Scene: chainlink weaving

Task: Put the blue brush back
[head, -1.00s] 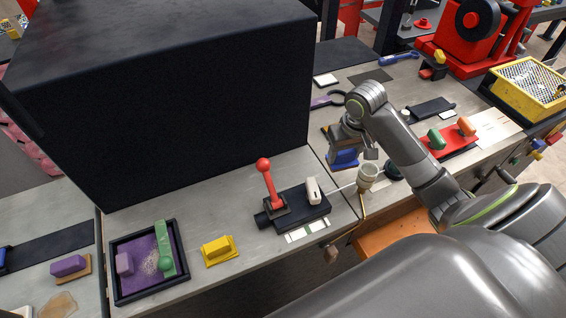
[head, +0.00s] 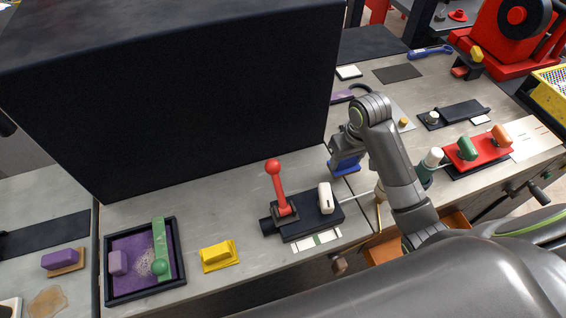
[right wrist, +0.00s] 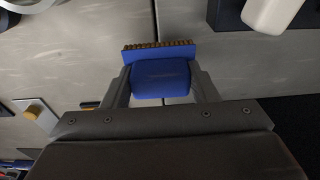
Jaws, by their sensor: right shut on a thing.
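The blue brush (head: 346,165) is in my right gripper (head: 345,157), over the bench near the seam between two bench tops. In the right wrist view the brush (right wrist: 160,80) sits between both fingers of the right gripper (right wrist: 162,88), its tan bristle edge facing away from the palm. The bench seam passes beneath it. Whether the brush touches the bench cannot be told. My right forearm covers part of the bench behind it. My left gripper is not in view.
A black fixture (head: 311,219) with a red-knobbed lever (head: 278,185) and white handle (head: 325,198) stands left of the gripper. A large black box (head: 190,100) blocks the back. A yellow brush (head: 219,256) and a black-rimmed tray (head: 111,291) lie further left.

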